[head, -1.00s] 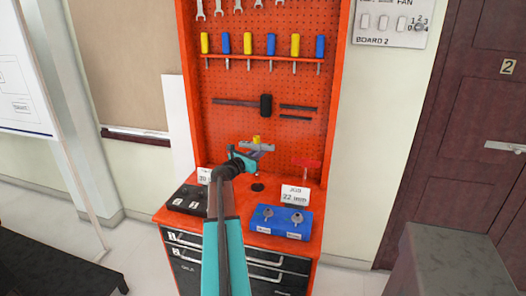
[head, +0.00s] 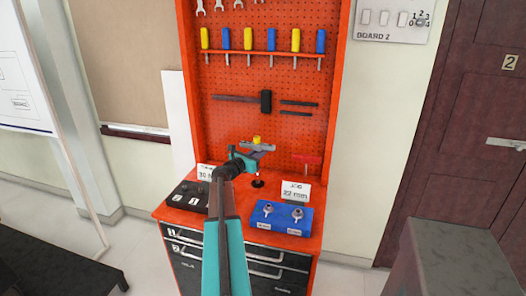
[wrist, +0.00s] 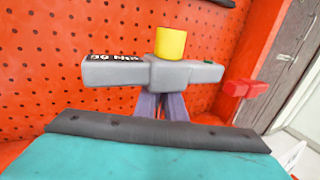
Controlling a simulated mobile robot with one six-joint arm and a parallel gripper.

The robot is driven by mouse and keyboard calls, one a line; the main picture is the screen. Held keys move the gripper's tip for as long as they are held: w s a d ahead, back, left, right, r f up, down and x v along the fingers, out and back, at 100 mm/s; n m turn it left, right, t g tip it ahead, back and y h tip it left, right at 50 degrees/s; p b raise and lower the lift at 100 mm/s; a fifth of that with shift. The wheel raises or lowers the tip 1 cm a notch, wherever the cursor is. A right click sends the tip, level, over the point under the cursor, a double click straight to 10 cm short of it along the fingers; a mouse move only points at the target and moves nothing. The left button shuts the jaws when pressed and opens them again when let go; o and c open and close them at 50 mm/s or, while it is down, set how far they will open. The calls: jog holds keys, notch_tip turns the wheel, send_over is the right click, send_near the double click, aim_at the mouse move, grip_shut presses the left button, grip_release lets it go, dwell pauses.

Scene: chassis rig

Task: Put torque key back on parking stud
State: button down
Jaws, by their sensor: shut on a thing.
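The torque key (head: 262,147) is a grey T-shaped tool with a yellow cap, held above the bench top in front of the pegboard. My gripper (head: 245,157) is shut on it. In the wrist view the key's grey crossbar (wrist: 208,73) carries an upside-down "30 Nm" marking, and my gripper fingers (wrist: 165,106) close just below it. A dark round spot (head: 258,183) lies on the bench below the key; I cannot tell whether it is the parking stud. The key's lower end is hard to make out.
A red T-handled tool (head: 307,160) stands at the right back of the bench. A blue block (head: 281,222) with two sockets and a "JOB 22 mm" card (head: 296,191) are at front right. A black tray (head: 187,197) is at left.

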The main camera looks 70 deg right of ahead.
jog(key=shift+f+b, duration=0.65)
jog(key=shift+f, duration=0.4)
dwell(0.4)
jog(key=c, duration=1.7)
grip_release()
jog(key=shift+f, duration=0.1)
jog(key=shift+c, duration=0.2)
jog(key=shift+a, duration=0.1)
jog(key=b+v, duration=0.2)
jog(key=v, duration=1.1)
jog(key=shift+w+a, duration=0.15)
jog(key=shift+a, duration=0.1)
jog(key=shift+w, duration=0.1)
